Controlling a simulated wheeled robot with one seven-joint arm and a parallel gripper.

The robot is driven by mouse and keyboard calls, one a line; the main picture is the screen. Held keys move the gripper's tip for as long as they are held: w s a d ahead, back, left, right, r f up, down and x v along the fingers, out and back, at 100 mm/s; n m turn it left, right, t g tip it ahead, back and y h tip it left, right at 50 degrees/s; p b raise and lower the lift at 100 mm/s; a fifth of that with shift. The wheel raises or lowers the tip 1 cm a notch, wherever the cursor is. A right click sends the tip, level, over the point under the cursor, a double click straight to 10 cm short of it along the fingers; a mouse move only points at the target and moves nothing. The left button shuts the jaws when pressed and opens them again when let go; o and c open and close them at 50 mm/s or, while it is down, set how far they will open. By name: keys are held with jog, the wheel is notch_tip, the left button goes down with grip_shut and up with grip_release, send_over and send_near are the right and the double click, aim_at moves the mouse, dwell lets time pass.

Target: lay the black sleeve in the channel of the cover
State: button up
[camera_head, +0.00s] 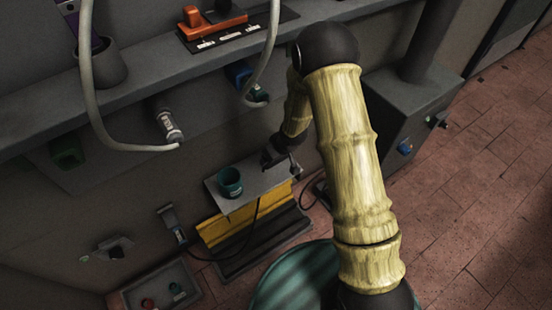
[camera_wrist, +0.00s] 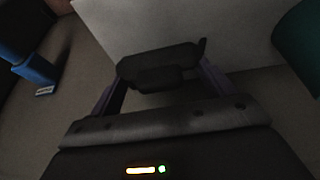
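My gripper (camera_head: 272,160) is low at the right end of a flat grey plate (camera_head: 240,198), which lies on a yellow block (camera_head: 222,230). In the wrist view a pale grey surface (camera_wrist: 235,32) lies beyond my gripper (camera_wrist: 162,67). A dark bar-like shape spans the space between its purple-sided fingers. I cannot tell whether it is the black sleeve or the dark fingertips themselves. I cannot make out the black sleeve elsewhere. No channel shows clearly, so I cannot tell which thing is the cover.
A teal cup (camera_head: 230,182) stands on the plate, left of my gripper. A black cable loops beside the block. A tray (camera_head: 128,296) with small red and green items is at lower left. A grey shelf (camera_head: 150,93) runs above; a grey cabinet (camera_head: 383,130) stands right.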

jog(key=c, duration=0.4)
notch_tip(320, 180, up, 10)
jog(key=p, duration=0.4)
jog(key=shift+c, duration=0.2)
